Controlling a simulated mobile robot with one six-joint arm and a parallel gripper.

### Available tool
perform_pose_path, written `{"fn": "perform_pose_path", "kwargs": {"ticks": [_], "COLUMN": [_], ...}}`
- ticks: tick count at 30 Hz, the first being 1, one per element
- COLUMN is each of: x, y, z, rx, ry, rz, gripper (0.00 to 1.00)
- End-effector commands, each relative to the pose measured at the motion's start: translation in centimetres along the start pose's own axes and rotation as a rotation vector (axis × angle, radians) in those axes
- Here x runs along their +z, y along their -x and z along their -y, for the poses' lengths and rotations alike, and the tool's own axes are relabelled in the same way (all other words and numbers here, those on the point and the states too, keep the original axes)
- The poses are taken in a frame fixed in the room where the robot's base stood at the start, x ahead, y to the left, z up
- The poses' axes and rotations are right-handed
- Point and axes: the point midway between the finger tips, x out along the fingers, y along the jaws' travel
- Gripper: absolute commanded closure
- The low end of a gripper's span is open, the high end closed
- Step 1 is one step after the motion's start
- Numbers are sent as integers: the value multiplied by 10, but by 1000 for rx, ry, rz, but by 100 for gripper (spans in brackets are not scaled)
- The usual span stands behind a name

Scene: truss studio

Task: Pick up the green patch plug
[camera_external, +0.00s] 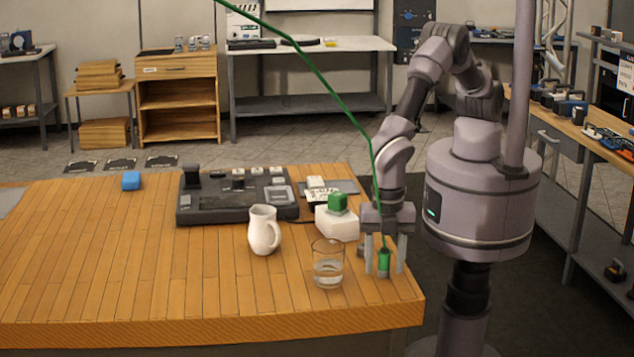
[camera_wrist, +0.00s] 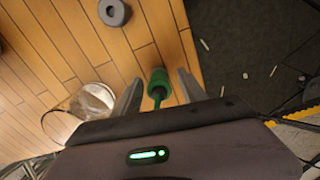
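The green patch plug (camera_external: 384,263) is at the right end of the wooden table, with a green cable (camera_external: 335,92) running from it up past my gripper to the upper left. My gripper (camera_external: 385,268) points down over the plug, one finger on each side. In the wrist view the plug (camera_wrist: 158,78) sits between the two fingers of my gripper (camera_wrist: 158,80), with a visible gap on both sides. The fingers are open and not closed on it. I cannot tell whether the plug's lower end touches the table.
A glass of water (camera_external: 328,264) stands close left of my gripper. A grey ring (camera_wrist: 115,12) lies nearby on the table. A white jug (camera_external: 264,230), a white box (camera_external: 337,224) with a green block (camera_external: 337,203), and a dark console (camera_external: 228,205) stand further left. The table's right edge is close.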

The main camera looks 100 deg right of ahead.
Motion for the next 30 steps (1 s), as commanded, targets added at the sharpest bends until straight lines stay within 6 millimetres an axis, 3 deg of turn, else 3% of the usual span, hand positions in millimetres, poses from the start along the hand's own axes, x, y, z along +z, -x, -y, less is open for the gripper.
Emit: {"fn": "perform_pose_path", "kwargs": {"ticks": [1, 7, 8, 18, 27, 30], "x": [0, 0, 0, 0, 0, 15], "y": [0, 0, 0, 3, 40, 39], "z": [0, 0, 0, 0, 0, 11], "rx": [0, 0, 0, 0, 1, -2], "ry": [0, 0, 0, 0, 0, 0], "rz": [0, 1, 1, 0, 0, 3], "gripper": [59, 98, 100, 100, 100, 100]}}
